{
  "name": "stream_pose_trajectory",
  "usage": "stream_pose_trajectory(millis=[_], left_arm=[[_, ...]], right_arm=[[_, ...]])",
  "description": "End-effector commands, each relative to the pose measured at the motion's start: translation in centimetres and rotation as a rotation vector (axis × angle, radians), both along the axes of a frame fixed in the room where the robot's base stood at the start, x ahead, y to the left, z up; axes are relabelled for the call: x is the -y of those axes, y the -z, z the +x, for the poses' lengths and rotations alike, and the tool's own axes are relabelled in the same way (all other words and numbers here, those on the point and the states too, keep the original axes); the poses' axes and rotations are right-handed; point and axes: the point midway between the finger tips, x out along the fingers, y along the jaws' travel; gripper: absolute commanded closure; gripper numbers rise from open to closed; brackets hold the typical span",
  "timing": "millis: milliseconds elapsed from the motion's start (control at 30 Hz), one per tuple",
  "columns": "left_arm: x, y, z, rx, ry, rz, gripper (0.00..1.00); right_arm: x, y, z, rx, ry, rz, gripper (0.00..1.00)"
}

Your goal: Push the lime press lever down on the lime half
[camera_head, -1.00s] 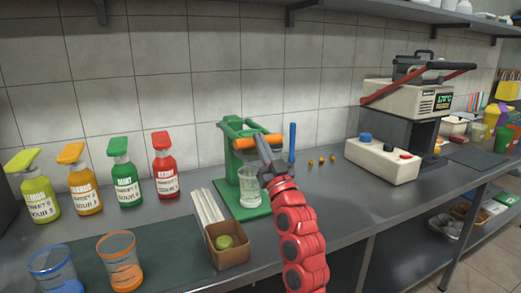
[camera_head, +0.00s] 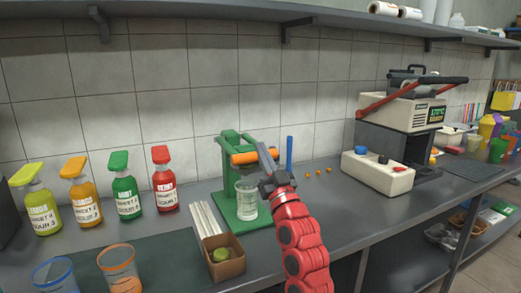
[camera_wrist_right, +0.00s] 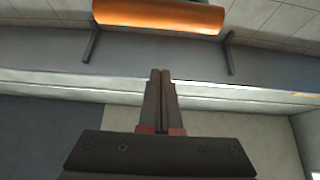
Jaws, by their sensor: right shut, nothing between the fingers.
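The green lime press (camera_head: 231,170) stands on the counter, its crossbar lever carrying an orange grip (camera_head: 240,158). A clear glass (camera_head: 246,200) stands on its green base. My right gripper (camera_head: 262,147) is shut and empty, at the orange grip and overlapping it in the head view. In the right wrist view the shut fingertips (camera_wrist_right: 160,75) point toward the orange grip (camera_wrist_right: 160,16), with a visible gap in the picture; contact cannot be told. No lime half shows in the press. My left gripper is out of view.
A brown box (camera_head: 232,268) with a green lime (camera_head: 221,255) stands in front of the press. Bottles, including a red one (camera_head: 163,180), stand to the left.

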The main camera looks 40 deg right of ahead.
Motion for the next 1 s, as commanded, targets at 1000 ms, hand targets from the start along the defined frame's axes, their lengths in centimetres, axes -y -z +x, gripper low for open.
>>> stream_pose_trajectory(millis=[1000], left_arm=[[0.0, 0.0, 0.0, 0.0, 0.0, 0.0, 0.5]], right_arm=[[-1.4, 3.9, -6.2, 0.0, -0.001, 0.001, 1.0]])
